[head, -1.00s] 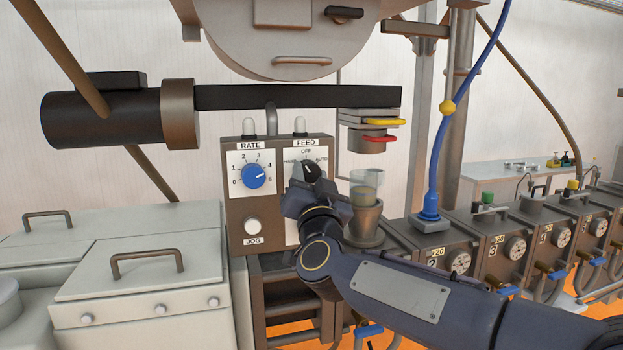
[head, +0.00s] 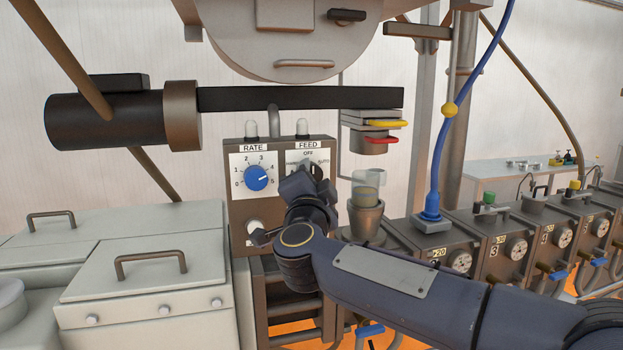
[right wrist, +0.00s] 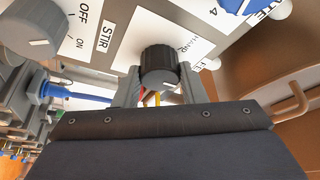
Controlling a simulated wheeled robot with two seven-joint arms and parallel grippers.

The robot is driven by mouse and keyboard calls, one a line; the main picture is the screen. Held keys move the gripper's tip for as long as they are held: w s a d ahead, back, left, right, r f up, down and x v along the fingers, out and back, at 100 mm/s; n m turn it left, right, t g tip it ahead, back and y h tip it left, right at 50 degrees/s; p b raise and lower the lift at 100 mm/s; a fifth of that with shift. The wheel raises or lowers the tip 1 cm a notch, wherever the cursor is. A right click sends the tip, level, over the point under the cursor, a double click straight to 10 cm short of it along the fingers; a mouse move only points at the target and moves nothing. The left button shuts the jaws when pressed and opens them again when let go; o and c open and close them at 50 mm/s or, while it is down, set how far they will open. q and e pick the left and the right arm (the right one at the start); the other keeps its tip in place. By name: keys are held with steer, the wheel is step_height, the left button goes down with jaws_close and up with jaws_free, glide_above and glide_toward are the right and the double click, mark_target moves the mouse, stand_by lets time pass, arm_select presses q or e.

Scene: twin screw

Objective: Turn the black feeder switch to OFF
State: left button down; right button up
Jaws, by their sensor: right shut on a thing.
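The control panel (head: 283,222) carries the FEED plate with OFF at its top and a label on each side. The black feeder switch is largely hidden behind my right gripper (head: 308,178) in the head view. In the right wrist view the switch (right wrist: 160,66) shows clearly as a ribbed black knob with a white mark on its lower right. My right gripper's two grey fingers (right wrist: 158,84) stand on either side of the knob, shut on it. My left gripper is not in view.
The blue RATE dial (head: 256,178) is just left of the switch. A white JOG button (head: 253,228) sits below it, partly covered. A clear cup (head: 366,192) stands in a holder to the right. In the wrist view a grey STIR knob (right wrist: 24,32) shows at the left.

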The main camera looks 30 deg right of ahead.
stand_by(0.3)
steer(key=o, duration=1)
steer(key=b+v, duration=0.2)
steer(key=v, duration=0.6)
steer(key=shift+w, duration=0.1)
